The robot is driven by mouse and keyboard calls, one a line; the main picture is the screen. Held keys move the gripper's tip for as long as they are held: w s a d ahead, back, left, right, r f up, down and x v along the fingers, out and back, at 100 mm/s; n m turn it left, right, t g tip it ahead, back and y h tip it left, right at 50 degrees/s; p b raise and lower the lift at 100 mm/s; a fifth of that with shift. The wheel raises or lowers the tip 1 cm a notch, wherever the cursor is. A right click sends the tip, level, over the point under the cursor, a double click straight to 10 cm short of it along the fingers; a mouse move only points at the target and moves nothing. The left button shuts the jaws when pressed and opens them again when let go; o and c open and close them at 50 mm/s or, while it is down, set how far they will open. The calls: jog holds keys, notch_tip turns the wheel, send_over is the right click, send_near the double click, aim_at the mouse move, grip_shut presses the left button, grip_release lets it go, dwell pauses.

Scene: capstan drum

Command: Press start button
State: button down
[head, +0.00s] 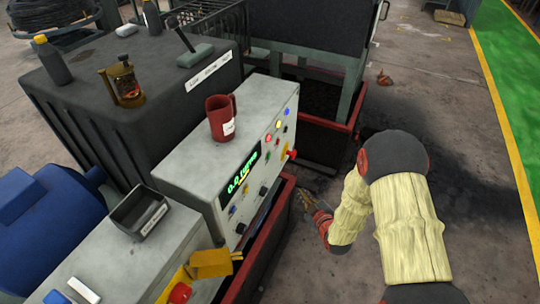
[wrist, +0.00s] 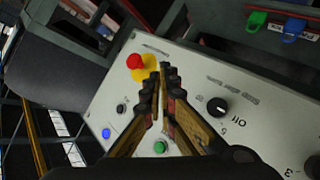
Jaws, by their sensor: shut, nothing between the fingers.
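In the wrist view a pale control panel (wrist: 190,80) fills the middle. A green button (wrist: 160,147) shows on it between the finger bodies of my gripper (wrist: 160,80). A red mushroom button (wrist: 135,62) on a yellow plate lies just beyond the fingertips. My gripper is shut and empty; I cannot tell whether its tips touch the panel. In the head view my gripper (head: 322,218) is low, right of the grey control box (head: 190,170), which has a green-lit display (head: 243,172) and several coloured buttons. Which button is labelled start cannot be read.
A red mug (head: 221,118) stands on the control box. A red mushroom button (head: 291,154) juts from its front. In the wrist view a black knob (wrist: 217,106) and a blue button (wrist: 106,133) flank the fingers. A red-edged trough (head: 275,235) runs below the box.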

aim_at(268, 156)
notch_tip(268, 156, up, 12)
jog(key=w+a+n+t+y, duration=0.1)
jog(key=w+n+t+y, duration=0.1)
jog(key=t, duration=0.2)
jog(key=shift+a+f+n, duration=0.2)
jog(key=shift+a+n, duration=0.1)
jog(key=shift+n, duration=0.1)
jog(key=shift+w+a, duration=0.1)
jog(key=shift+a, duration=0.05)
jog(key=w+a, duration=0.3)
jog(key=a, duration=0.5)
jog(key=shift+a, duration=0.15)
dwell(0.9)
jog(key=shift+w+a+b, duration=0.15)
jog(key=shift+a+b, duration=0.1)
jog(key=shift+b, duration=0.15)
